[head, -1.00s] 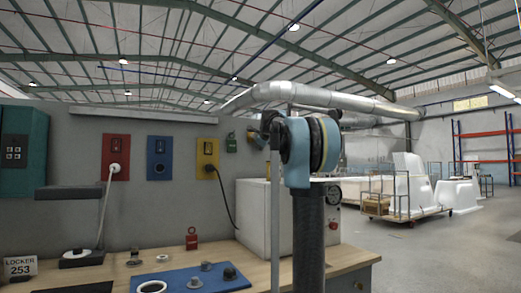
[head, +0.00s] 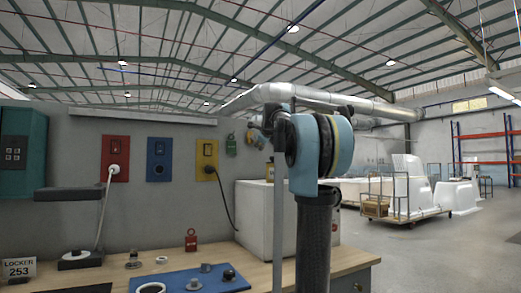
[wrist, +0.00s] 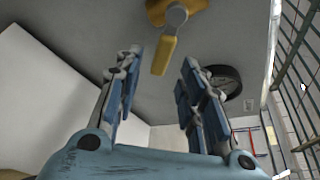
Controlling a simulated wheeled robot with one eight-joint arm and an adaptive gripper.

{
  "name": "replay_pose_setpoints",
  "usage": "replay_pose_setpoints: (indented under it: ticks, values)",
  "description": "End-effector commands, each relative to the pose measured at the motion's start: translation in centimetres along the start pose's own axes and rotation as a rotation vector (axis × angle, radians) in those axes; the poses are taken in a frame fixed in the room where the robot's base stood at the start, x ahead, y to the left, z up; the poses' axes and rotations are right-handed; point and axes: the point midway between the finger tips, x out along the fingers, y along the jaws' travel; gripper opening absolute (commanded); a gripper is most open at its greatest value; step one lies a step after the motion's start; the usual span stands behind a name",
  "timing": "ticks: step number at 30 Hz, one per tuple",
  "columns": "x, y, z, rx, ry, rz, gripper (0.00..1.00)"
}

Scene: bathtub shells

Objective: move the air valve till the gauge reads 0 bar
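The air valve has a yellow lever (wrist: 164,54) with a grey hub, mounted on a grey surface at the top of the wrist view. The lever points down and slightly left. A dark round gauge (wrist: 223,80) sits to its right, seen at a steep angle; its reading cannot be made out. My gripper (wrist: 160,61) is open, with a blue-padded finger on each side of the picture. The lever's end shows between the fingertips and beyond them; I see no contact. The right finger partly covers the gauge. In the head view my arm hides the gripper.
In the head view a wooden bench (head: 345,262) carries a blue mat (head: 215,284) with small parts and a white box (head: 257,222). Red, blue and yellow socket panels are on the grey wall.

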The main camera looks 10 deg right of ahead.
Motion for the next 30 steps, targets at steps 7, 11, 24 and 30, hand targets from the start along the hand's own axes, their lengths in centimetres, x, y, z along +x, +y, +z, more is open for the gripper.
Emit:
replay_pose_setpoints:
  ticks: [7,11,24,30]
  values:
    - [-3.8,0.1,0.0,0.001,0.0,0.0,0.37]
    - [-5.0,0.1,0.0,0.0,0.0,0.001,0.37]
    - [-5.7,0.1,0.0,0.0,0.0,0.001,0.37]
    - [-5.7,0.1,0.0,0.0,0.0,0.001,0.37]
